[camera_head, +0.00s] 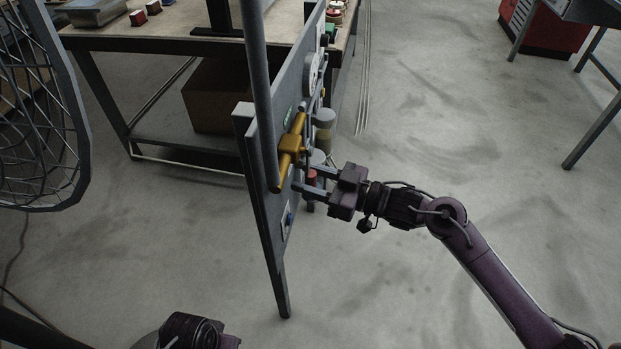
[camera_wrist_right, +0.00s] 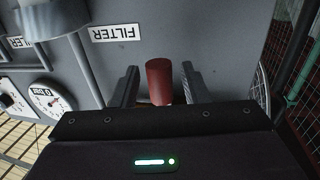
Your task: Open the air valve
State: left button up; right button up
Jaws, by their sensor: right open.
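An upright grey panel (camera_head: 262,200) stands edge-on to my head camera, with a brass-coloured valve fitting (camera_head: 291,150) and pipe on its face. My right gripper (camera_head: 306,179) is open at the panel. In the right wrist view the red handle (camera_wrist_right: 159,82) lies between the two spread fingers, with gaps on both sides. I cannot tell how deep it sits between them.
A grey pipe (camera_head: 263,90) runs up in front of the panel. A workbench (camera_head: 180,42) stands behind, with a box below. A wire cage (camera_head: 40,110) is at the left. Open floor lies to the right.

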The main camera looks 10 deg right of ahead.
jog(key=shift+c, duration=0.2)
grip_shut()
pick_arm(q)
jog(key=shift+s, duration=0.1)
pick_arm(e)
jog(key=shift+w, duration=0.1)
